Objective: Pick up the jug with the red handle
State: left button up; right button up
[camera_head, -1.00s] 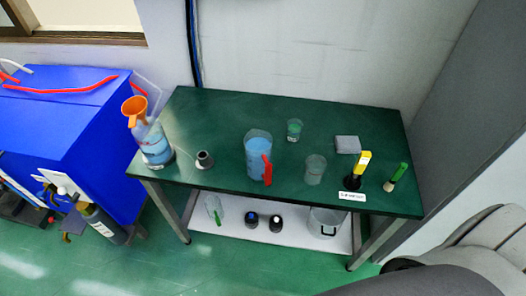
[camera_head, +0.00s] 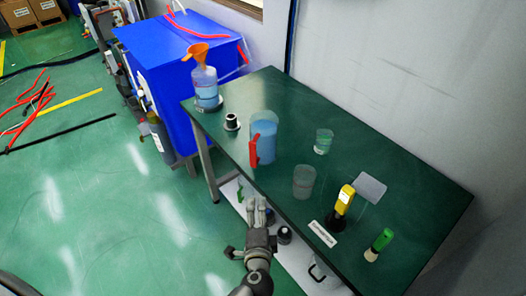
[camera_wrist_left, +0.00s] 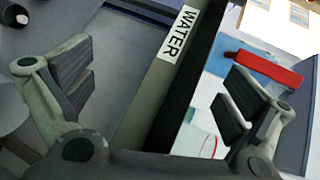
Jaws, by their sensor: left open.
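The jug with the red handle (camera_head: 262,130) stands upright on the green table, holding blue liquid. Its red handle (camera_head: 254,150) faces the table's front edge. A gripper that I take for my left one (camera_head: 257,203) is low in front of the table's front edge, below the jug and apart from it. In the left wrist view my left gripper (camera_wrist_left: 160,90) is open, with nothing between its fingers. Behind its right finger a red bar (camera_wrist_left: 263,70) shows; I cannot tell for sure whether it is the handle. My right gripper is not in view.
The green table (camera_head: 345,180) also bears an orange-funnel bottle (camera_head: 205,85), a small dark-topped item (camera_head: 232,121), two clear beakers (camera_head: 304,181) (camera_head: 323,141), a yellow tool (camera_head: 345,198) and a green-handled tool (camera_head: 379,243). A blue cabinet (camera_head: 165,70) stands left. Open floor lies in front.

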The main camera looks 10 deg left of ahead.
aim_at(254, 157)
pick_arm(q)
jog(key=w+r+t, duration=0.1)
jog(key=w+r, duration=0.1)
jog(key=r, duration=0.2)
jog(key=w+a+r+t+y, duration=0.1)
jog(key=w+r, duration=0.1)
jog(key=r, duration=0.2)
jog(key=w+a+r+t+y, duration=0.1)
jog(key=w+r, duration=0.1)
jog(key=r, duration=0.2)
jog(key=shift+w+a+r, duration=0.1)
jog(key=shift+r, duration=0.2)
jog(key=shift+w+a, duration=0.2)
jog(key=shift+w, duration=0.3)
jog(key=p+x, duration=0.1)
jog(key=x, duration=0.3)
jog(key=shift+w+a+r+p, duration=0.1)
jog(key=shift+p, duration=0.25)
jog(key=shift+w+a, duration=0.1)
jog(key=shift+w, duration=0.2)
pick_arm(e)
jog(key=shift+w+a+r, duration=0.2)
jog(key=shift+a+r, duration=0.05)
jog(key=shift+r, duration=0.35)
